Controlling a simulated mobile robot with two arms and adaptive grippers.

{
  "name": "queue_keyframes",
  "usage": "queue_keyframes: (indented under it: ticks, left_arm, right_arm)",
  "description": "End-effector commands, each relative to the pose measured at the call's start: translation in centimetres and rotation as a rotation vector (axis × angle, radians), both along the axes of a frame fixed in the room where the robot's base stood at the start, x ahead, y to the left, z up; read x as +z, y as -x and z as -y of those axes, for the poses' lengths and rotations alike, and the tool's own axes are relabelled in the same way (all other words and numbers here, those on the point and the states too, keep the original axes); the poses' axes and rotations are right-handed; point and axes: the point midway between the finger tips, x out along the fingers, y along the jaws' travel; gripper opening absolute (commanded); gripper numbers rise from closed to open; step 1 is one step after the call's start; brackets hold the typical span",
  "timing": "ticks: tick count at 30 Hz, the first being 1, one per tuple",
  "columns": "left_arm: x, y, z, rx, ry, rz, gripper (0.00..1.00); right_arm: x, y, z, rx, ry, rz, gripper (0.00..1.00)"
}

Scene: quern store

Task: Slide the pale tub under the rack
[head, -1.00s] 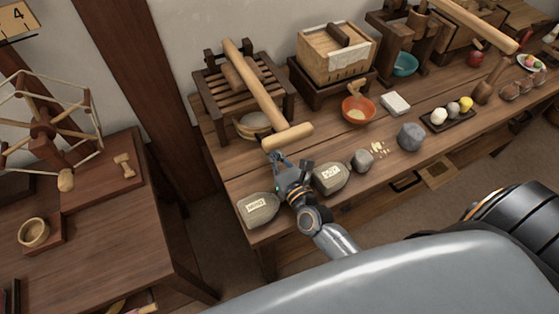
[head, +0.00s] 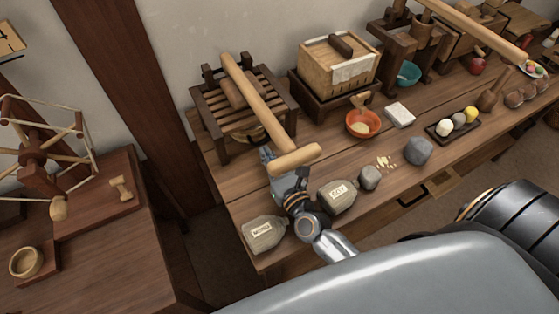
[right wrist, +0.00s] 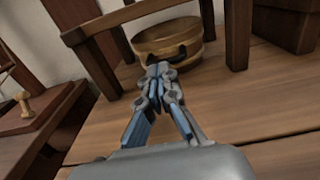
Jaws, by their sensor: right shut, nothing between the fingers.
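The pale tub (right wrist: 165,42) is a round wooden tub with a dark handle on its near side, and it stands upright on the bench. In the right wrist view it sits between the legs of the dark wooden rack (right wrist: 105,66). In the head view only a little of the tub (head: 257,134) shows below the slats of the rack (head: 212,106). My right gripper (head: 268,157) is shut and empty, low over the bench in front of the rack. Its fingertips (right wrist: 158,70) are close to the tub's near side; I cannot tell whether they touch. My left gripper is out of view.
A wooden T-shaped bar (head: 262,108) slants from the rack over the bench, close above my right gripper. Two labelled sacks (head: 263,234) (head: 338,197) flank my right wrist. A grey stone (head: 370,177) and orange bowl (head: 363,124) stand to the right. Bare bench lies left of the gripper.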

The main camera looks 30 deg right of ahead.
Motion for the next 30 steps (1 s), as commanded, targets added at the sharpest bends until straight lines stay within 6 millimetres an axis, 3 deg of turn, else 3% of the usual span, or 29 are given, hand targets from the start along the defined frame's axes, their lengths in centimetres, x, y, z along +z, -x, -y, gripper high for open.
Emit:
queue_keyframes:
  ticks: [9, 15, 21, 30]
  left_arm:
    - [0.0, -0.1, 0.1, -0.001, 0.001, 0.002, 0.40]
    - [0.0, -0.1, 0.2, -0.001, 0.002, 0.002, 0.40]
    - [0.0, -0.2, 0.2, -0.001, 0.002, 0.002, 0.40]
    - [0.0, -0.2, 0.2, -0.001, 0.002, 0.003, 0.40]
  right_arm:
    - [-0.1, 6.8, 0.3, 0.003, 0.002, -0.005, 0.00]
    - [0.0, 9.8, 0.5, 0.001, 0.002, -0.002, 0.00]
    - [0.0, 10.8, 0.5, 0.000, 0.000, 0.001, 0.00]
    - [0.0, 10.8, 0.6, 0.000, 0.000, 0.000, 0.00]
